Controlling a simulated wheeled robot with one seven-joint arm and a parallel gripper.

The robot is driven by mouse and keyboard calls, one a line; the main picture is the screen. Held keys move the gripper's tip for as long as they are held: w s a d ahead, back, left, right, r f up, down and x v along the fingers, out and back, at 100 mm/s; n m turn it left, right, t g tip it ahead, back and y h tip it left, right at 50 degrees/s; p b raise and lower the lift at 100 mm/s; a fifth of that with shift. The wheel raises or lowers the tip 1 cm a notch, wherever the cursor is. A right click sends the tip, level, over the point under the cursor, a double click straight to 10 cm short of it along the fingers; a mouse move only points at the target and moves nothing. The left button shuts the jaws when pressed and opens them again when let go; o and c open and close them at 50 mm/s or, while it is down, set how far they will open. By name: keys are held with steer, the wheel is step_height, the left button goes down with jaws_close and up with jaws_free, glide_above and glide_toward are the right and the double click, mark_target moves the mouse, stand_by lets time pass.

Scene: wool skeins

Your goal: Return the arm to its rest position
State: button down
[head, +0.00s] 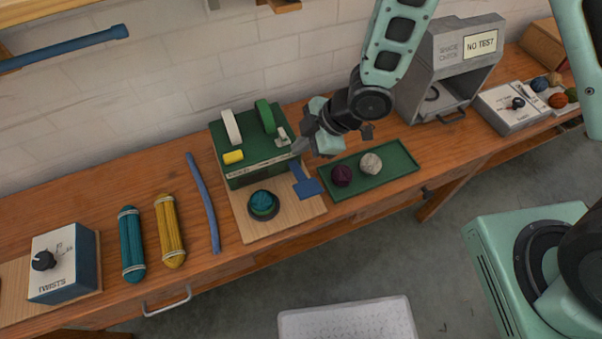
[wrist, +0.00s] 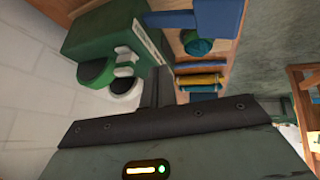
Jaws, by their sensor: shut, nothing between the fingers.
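My gripper (head: 299,146) is shut and empty in the head view, above the bench beside the right end of the green box (head: 258,150). In the wrist view my gripper's fingers (wrist: 157,88) are together, with the green box (wrist: 105,35) beyond them on the left. My arm reaches down from the top of the head view. A teal ball (head: 263,204) sits in a dark round holder on the wooden board, in front of the green box; it also shows in the wrist view (wrist: 197,44).
A green tray (head: 395,177) holds a maroon ball (head: 341,175) and a pale ball (head: 371,163). A blue lever (head: 307,188) is near my gripper. Teal (head: 132,244) and yellow (head: 169,231) skeins lie left. A grey machine (head: 456,68) stands right of my gripper.

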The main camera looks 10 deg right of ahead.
stand_by(0.3)
steer(key=s+d+r+m+t+h+b, duration=0.1)
steer(key=s+d+r+m+h, duration=0.15)
steer(key=r, duration=0.25)
steer(key=s+d+r+m+h+b, duration=0.1)
steer(key=d+r+m+h, duration=0.1)
steer(key=r+m, duration=0.25)
steer(key=s+d+r+m+g+b, duration=0.1)
steer(key=s+d+r+m, duration=0.1)
steer(key=s, duration=0.5)
steer(key=s+d+r+m+g+h+b, duration=0.1)
steer(key=s+d+r+m, duration=0.1)
steer(key=s+r, duration=0.3)
steer(key=shift+s+d+m+g, duration=0.3)
steer(key=shift+s+m+g, duration=0.1)
steer(key=shift+s, duration=0.8)
steer(key=shift+a+r+h, duration=0.1)
steer(key=shift+h, duration=0.15)
